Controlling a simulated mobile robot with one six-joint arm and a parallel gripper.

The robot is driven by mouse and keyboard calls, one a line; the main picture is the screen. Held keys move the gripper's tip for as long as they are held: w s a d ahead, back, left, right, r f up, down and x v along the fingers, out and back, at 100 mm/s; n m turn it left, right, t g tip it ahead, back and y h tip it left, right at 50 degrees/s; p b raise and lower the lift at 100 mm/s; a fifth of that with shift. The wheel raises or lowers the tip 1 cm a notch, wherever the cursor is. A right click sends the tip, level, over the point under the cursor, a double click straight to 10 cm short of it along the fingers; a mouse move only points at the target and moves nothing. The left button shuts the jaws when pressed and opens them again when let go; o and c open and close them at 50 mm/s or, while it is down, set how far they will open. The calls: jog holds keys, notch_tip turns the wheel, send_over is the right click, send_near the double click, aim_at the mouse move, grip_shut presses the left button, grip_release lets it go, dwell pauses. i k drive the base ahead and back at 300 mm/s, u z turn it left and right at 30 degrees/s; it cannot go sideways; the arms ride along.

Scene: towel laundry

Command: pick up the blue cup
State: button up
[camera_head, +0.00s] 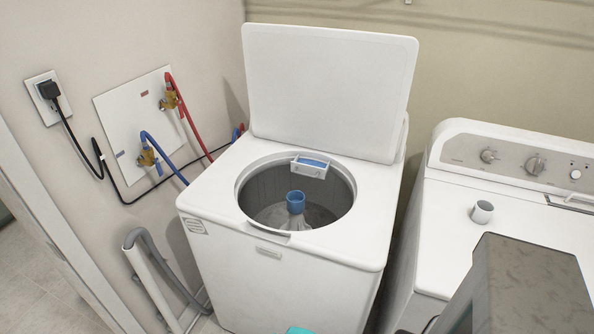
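A darker blue, cup-shaped piece (295,202) sits on the agitator in the middle of the open washer's drum (265,190). I cannot tell whether it is a loose cup or the agitator's cap. My gripper is not in view.
The white washer (225,200) stands with its lid (328,90) raised. Blue and red hoses (186,115) and a black cord run along the left wall. A grey drain hose (165,262) stands left of the washer. A turquoise item (299,330) shows at the bottom edge.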

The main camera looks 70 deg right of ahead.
aim_at(295, 199)
jog(key=u, duration=0.3)
jog(key=k, duration=0.45)
jog(key=z, duration=1.95)
jog(key=k, duration=0.45)
jog(key=z, duration=0.25)
